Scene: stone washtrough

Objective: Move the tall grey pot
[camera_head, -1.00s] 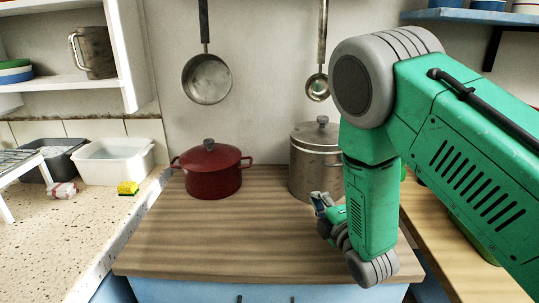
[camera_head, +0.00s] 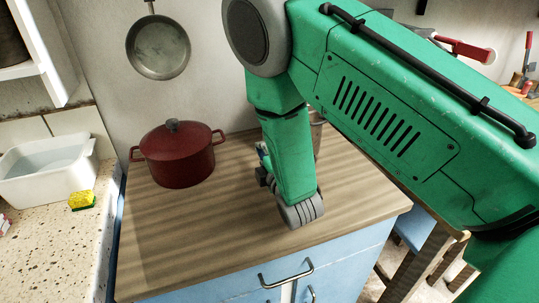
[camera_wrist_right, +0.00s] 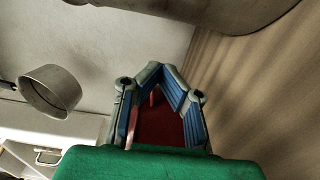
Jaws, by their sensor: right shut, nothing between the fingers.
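The tall grey pot (camera_head: 317,132) stands on the wooden worktop in the head view. My right arm hides nearly all of it; only a metal sliver shows. A large grey curved surface (camera_wrist_right: 190,8) along the top of the wrist view looks like its side. My right gripper (camera_head: 263,166) is low over the worktop, left of and in front of the grey pot, apart from it. In the wrist view its blue-padded fingers (camera_wrist_right: 163,72) are shut and hold nothing. The red seen past them is the lidded red pot (camera_head: 178,155). My left gripper is not in view.
A steel pan (camera_head: 158,47) hangs on the wall. A white basin (camera_head: 45,172) and a yellow sponge (camera_head: 82,200) are on the stone counter at left. The worktop (camera_head: 180,235) is bare at the front. A blue drawer front (camera_head: 235,290) lies below its edge.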

